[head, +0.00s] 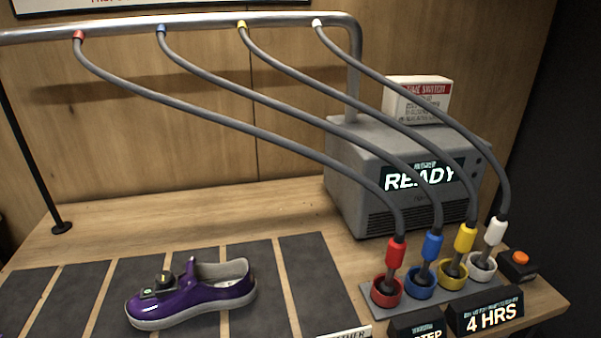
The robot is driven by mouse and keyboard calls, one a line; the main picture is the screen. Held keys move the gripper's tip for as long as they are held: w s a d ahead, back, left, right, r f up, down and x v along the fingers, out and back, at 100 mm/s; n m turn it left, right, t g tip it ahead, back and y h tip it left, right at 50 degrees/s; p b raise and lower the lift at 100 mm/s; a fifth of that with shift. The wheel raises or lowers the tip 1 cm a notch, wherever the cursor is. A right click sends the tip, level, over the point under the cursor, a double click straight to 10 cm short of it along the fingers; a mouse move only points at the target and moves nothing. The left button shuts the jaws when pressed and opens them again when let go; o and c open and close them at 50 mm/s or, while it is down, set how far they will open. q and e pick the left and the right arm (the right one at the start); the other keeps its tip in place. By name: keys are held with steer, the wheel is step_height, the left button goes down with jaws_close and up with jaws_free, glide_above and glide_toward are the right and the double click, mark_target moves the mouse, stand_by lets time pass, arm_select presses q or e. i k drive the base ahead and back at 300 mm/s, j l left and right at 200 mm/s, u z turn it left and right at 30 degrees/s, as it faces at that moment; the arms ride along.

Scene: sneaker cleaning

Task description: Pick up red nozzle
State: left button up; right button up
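The red nozzle (396,253) stands nearly upright with its tip in a red ring-shaped holder (386,293). The holder is the leftmost in a row at the right front of the wooden table. A grey hose (240,127) runs from the nozzle up to a red fitting on the overhead rail. Neither of my grippers is in the head view, and nothing touches the nozzle.
Blue (432,247), yellow (465,238) and white (496,232) nozzles stand close beside the red one. A grey machine (352,185) reading "READY" is behind. A purple sneaker (190,299) sits on dark mats at left. Hoses cross overhead. The back-left tabletop is clear.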

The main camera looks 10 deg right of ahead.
mark_target(397, 246)
steer(key=l, duration=1.65)
steer(key=u, duration=0.05)
